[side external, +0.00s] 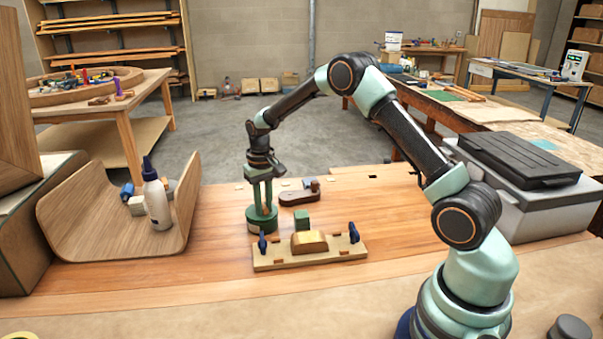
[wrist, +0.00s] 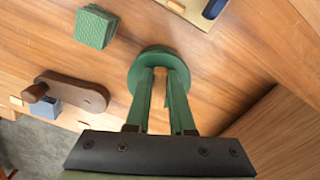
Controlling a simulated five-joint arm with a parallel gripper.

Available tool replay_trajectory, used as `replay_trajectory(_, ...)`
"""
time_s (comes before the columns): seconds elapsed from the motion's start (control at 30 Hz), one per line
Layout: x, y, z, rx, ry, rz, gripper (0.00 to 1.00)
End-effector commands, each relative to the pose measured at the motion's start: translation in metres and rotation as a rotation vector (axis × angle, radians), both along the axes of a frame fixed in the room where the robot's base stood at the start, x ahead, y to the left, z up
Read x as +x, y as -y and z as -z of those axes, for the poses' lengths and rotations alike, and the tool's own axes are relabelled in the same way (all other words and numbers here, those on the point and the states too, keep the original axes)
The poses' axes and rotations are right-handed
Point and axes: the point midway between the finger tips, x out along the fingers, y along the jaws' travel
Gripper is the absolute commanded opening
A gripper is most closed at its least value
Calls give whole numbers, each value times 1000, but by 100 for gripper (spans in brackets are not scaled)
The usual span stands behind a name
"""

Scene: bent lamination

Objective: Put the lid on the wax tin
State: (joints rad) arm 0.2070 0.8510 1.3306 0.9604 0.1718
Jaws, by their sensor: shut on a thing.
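A round green tin (side external: 261,227) stands upright on the wooden bench, left of the clamping board. My gripper (side external: 262,210) points straight down over it, its two green fingers reaching the tin's top. In the wrist view my gripper (wrist: 160,72) is shut on the round green lid (wrist: 157,54), whose disc spreads out past the fingertips. The lid hides the tin below it in that view. Lid and tin look lined up, but both are green, so I cannot tell whether the lid is seated or just above the rim.
A green block (side external: 302,219) stands right of the tin, beside a board (side external: 283,260) with blue clamps and a golden-brown block. A brown wooden piece (side external: 298,198) lies behind. A bent plywood shell (side external: 80,228) with a white bottle (side external: 157,200) stands at left.

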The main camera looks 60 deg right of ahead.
Motion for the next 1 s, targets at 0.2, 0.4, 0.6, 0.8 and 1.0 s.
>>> replay_trajectory(0.2, 0, 0, 4, 0, 0, 0, 0)
replay_trajectory(0.4, 0, 0, 4, 0, 1, 0, 0)
replay_trajectory(0.6, 0, 0, 4, 0, 1, 0, 0)
replay_trajectory(0.8, 0, 0, 7, 0, 1, 0, 0)
replay_trajectory(1.0, 0, 0, 7, 0, 1, 0, 0)
